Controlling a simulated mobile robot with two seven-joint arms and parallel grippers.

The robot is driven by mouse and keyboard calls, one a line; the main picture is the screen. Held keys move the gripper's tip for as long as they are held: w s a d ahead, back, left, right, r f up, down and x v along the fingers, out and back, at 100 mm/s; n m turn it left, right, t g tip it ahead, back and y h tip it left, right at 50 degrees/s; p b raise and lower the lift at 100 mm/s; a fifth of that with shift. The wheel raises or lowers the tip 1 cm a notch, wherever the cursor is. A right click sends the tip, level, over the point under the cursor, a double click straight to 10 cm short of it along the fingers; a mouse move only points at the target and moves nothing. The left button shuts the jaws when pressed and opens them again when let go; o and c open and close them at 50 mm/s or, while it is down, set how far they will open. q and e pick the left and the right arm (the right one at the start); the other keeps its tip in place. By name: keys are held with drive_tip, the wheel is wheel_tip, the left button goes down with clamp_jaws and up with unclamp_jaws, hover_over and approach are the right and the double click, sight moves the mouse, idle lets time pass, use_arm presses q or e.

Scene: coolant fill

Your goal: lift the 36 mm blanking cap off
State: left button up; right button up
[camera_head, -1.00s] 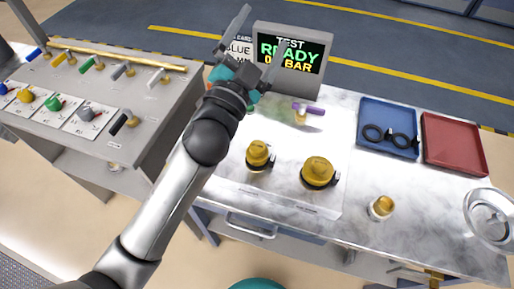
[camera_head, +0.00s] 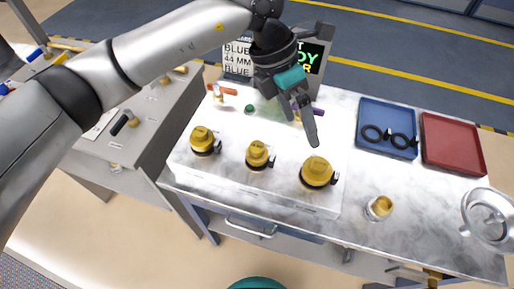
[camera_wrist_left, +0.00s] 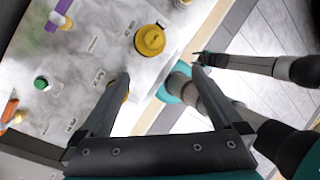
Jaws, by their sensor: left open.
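Three gold caps with dark side tabs stand in a row on the white panel (camera_head: 235,186): a left cap (camera_head: 202,140), a middle cap (camera_head: 258,155) and a larger right cap (camera_head: 318,172). I cannot read which is marked 36 mm. My left gripper (camera_head: 304,125) points down above the panel, its fingers overlapping the area behind the right cap. In the left wrist view its two fingers (camera_wrist_left: 160,78) are spread and empty. One gold cap (camera_wrist_left: 150,40) shows beyond them; another is mostly hidden behind the left finger. Dark-and-teal arm parts show at the right there; their jaw state is unclear.
A screen (camera_head: 310,58) stands behind the panel, partly covered by my arm. An orange-handled valve (camera_head: 220,92) is at the back. A blue tray (camera_head: 388,115) with black rings and a red tray (camera_head: 452,145) lie right. A loose gold-topped fitting (camera_head: 379,208) stands on clear bench.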

sight(257, 146)
use_arm(q)
drive_tip(key=w+a+t+y, duration=0.2)
drive_tip(key=w+a+y, duration=0.25)
drive_tip(key=a, duration=0.35)
drive_tip(key=f, duration=0.4)
drive_tip(key=f+p, duration=0.1)
drive_tip(key=f, duration=0.9)
drive_tip(key=shift+s+d+f, duration=0.25)
drive_tip(key=shift+d, duration=0.05)
drive_tip(key=shift+c, duration=0.2)
drive_tip(key=c, duration=1.3)
drive_tip(key=shift+r, duration=0.1)
